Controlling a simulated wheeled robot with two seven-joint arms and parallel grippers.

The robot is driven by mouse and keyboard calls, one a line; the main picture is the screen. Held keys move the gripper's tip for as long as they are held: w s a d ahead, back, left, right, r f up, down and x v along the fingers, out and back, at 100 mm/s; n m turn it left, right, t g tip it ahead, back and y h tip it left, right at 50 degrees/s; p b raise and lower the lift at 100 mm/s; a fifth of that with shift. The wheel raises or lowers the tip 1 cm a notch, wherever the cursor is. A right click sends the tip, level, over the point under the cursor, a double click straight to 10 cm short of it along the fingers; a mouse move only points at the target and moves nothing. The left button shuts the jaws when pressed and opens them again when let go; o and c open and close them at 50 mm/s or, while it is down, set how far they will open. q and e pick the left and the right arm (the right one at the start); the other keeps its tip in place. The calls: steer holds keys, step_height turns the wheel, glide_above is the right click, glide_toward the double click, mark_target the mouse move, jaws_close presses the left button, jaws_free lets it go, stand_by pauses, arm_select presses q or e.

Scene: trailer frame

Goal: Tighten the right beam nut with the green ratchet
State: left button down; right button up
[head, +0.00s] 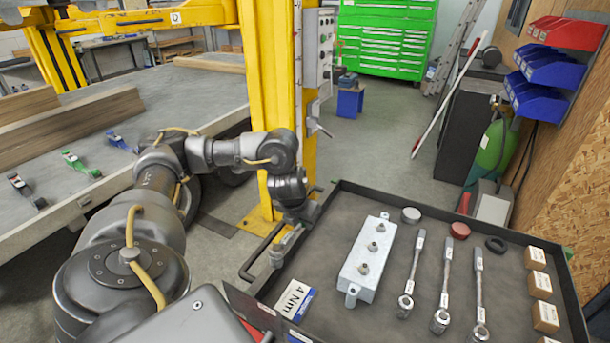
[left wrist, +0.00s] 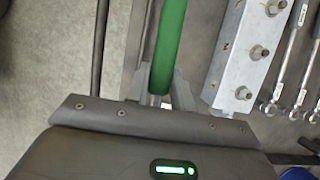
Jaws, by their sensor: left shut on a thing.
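My left gripper (head: 286,246) hangs over the left edge of the black tray, to the left of the metal beam. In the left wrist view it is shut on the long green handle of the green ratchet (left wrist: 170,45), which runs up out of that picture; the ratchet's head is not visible. The grey beam (head: 352,282) lies in the tray, with three nuts in a row on top: a far one (head: 385,227), a middle one (head: 373,246) and a near one (head: 363,268). The beam (left wrist: 232,52) is apart from the gripper. My right gripper is not in view.
Three chrome ratchets (head: 410,275) lie right of the beam in the tray (head: 525,238). A 4 Nm box (head: 294,300) lies at its near left, and small cardboard boxes (head: 540,285) line its right side. A yellow post (head: 268,90) stands behind my left gripper.

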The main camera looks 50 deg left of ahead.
arm_select(q)
steer(key=d+r+n+g+y, duration=0.3)
steer(key=d+n+g, duration=0.2)
steer(key=d+n, duration=1.15)
steer(key=s+d+r+n+g+h, duration=0.2)
steer(key=d+r+n, duration=0.5)
steer(key=n, duration=0.8)
steer(key=shift+s+d+r+n+g+h, duration=0.4)
steer(key=shift+r+g+h, duration=0.2)
steer(key=shift+g+h, duration=0.45)
